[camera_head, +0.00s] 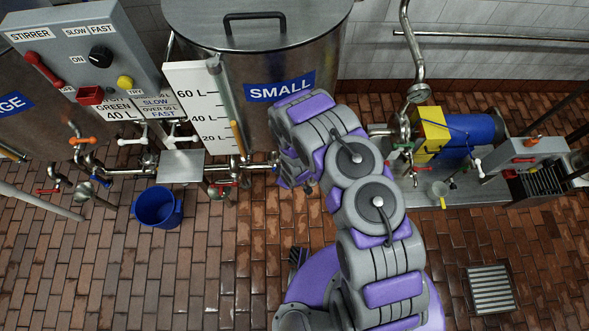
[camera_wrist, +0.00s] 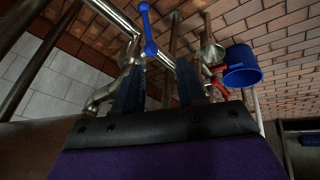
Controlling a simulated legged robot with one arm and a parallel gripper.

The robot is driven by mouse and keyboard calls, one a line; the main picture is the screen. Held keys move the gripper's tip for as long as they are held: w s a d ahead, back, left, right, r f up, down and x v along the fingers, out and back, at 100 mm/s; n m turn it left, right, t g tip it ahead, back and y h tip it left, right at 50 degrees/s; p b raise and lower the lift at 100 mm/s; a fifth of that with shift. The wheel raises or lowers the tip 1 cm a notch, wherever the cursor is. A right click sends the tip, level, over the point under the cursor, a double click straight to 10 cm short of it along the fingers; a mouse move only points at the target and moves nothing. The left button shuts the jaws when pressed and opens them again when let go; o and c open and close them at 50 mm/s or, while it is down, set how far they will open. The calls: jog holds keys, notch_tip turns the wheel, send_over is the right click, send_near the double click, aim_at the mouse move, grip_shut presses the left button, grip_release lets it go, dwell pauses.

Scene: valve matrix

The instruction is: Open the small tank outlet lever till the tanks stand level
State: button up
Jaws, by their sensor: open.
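The SMALL tank (camera_head: 255,110) is a steel drum with a blue label. Its sight gauge (camera_head: 225,110) shows a yellow column low down, about the 20 to 30 L marks. In the wrist view a blue-handled lever (camera_wrist: 147,30) stands on a steel pipe. My gripper (camera_wrist: 158,65) is open, its two dark fingers pointing toward that pipe. The lever appears near the left finger; contact cannot be told. In the head view my arm hides gripper and blue lever.
A blue bucket (camera_head: 157,207) stands on the brick floor below the pipes; it also shows in the wrist view (camera_wrist: 242,68). Orange, white and red levers line the pipework. A stirrer control box (camera_head: 85,55) hangs upper left. A blue-yellow pump (camera_head: 455,132) stands right.

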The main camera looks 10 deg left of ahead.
jog(key=b+x, duration=0.1)
jog(key=x, duration=0.4)
jog(key=w+d+b+x, duration=0.1)
jog(key=b+x, duration=0.1)
jog(key=x, duration=0.4)
jog(key=d+b+x, duration=0.1)
jog(key=x, duration=0.4)
jog(key=shift+w+d+f+b, duration=0.15)
jog(key=shift+w+f+b, duration=0.25)
jog(key=shift+c, duration=0.5)
grip_shut()
